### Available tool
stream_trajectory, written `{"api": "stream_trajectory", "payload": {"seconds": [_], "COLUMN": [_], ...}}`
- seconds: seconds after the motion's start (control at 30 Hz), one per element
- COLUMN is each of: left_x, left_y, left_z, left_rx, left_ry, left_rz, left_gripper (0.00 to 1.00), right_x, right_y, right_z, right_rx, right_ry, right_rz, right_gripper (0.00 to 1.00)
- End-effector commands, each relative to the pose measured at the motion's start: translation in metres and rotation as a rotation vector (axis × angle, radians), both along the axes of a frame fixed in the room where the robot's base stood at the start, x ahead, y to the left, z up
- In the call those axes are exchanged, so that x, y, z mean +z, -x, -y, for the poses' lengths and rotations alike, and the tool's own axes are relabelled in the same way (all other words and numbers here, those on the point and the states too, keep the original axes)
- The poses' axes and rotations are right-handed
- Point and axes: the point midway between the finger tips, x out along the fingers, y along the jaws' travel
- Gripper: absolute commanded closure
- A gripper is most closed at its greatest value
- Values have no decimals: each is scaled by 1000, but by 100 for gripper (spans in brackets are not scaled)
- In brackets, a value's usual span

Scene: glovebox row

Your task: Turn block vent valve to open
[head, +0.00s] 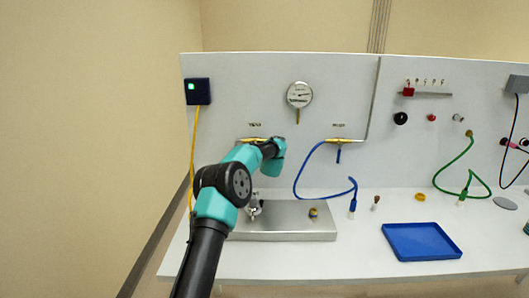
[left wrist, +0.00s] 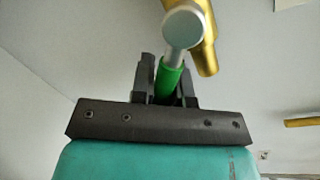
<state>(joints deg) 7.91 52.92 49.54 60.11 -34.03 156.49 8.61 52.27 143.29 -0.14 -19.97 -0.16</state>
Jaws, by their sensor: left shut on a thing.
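A brass valve (head: 247,140) sits on the upright panel under a small label too small to read. In the left wrist view its brass body (left wrist: 207,50) carries a round silver hub (left wrist: 183,27) with a green handle (left wrist: 169,82). My left gripper (left wrist: 167,85) is shut on the green handle, with a finger on each side. In the head view my left gripper (head: 272,152) is in front of the panel at this valve and hides the handle. My right gripper is not in view.
A second brass valve (head: 343,141) with a blue handle and blue hose is to the right. A gauge (head: 299,95) hangs above. A metal plate (head: 290,222) with fittings lies below my left arm. A blue tray (head: 421,241) stands at the right.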

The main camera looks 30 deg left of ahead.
Motion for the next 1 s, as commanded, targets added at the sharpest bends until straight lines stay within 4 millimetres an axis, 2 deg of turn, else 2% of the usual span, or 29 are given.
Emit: {"api": "stream_trajectory", "payload": {"seconds": [0.03,0.3,0.67,0.87,1.0], "left_x": [0,0,0,-8,-14], "left_y": [0,0,1,4,9], "left_z": [0,0,-1,-8,-17], "left_rx": [0,0,0,0,-1], "left_ry": [-1,-1,-30,-178,-354], "left_rz": [-1,-1,-14,-92,-183], "left_gripper": [84,59,59,59,59], "right_x": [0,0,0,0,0], "right_y": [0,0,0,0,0], "right_z": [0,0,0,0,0], "right_rx": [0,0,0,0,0], "right_ry": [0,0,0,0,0], "right_rz": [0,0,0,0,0], "right_gripper": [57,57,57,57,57]}}
